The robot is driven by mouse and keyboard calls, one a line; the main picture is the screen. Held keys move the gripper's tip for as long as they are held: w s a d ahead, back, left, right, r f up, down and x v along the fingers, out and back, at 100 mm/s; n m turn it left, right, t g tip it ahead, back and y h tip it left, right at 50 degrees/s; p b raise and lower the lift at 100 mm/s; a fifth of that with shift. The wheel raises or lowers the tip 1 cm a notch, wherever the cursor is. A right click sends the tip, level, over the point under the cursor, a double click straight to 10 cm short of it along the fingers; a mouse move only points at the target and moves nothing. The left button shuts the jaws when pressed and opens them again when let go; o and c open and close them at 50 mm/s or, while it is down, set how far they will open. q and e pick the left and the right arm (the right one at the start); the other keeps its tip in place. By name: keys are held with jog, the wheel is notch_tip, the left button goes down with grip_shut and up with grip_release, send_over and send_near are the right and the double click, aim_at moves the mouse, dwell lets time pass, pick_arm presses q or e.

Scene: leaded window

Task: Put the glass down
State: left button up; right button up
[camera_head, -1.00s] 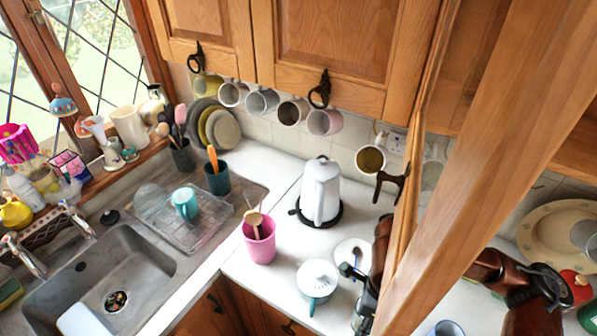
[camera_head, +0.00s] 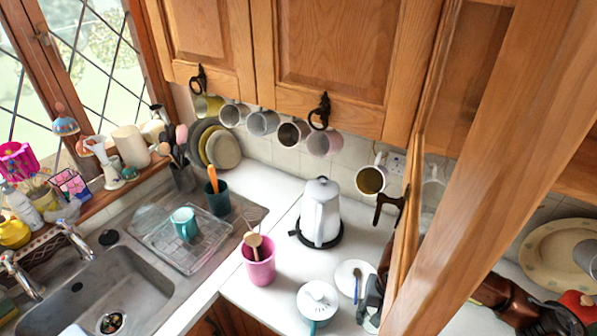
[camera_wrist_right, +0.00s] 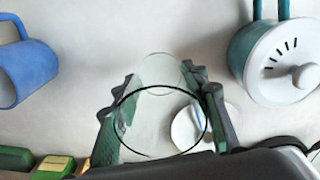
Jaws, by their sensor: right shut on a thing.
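The clear glass (camera_wrist_right: 160,110) is between the fingers of my right gripper (camera_wrist_right: 163,108) in the right wrist view, its dark rim ring toward the camera. The gripper is shut on it. A pale counter lies behind it; I cannot tell whether the glass touches it. In the head view my right gripper (camera_head: 371,297) shows partly beside the open cupboard door, right of the teal pot with a white lid (camera_head: 317,301). The door hides much of the arm. My left gripper is not in view.
A white plate (camera_head: 347,273) with a small utensil lies close to the gripper. A blue mug (camera_wrist_right: 22,68) stands across from the pot (camera_wrist_right: 278,60) in the wrist view. The open door (camera_head: 405,250) blocks the view.

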jog(key=n, duration=0.1)
jog(key=w+d+n, duration=0.1)
jog(key=n, duration=0.1)
jog(key=shift+f, duration=0.4)
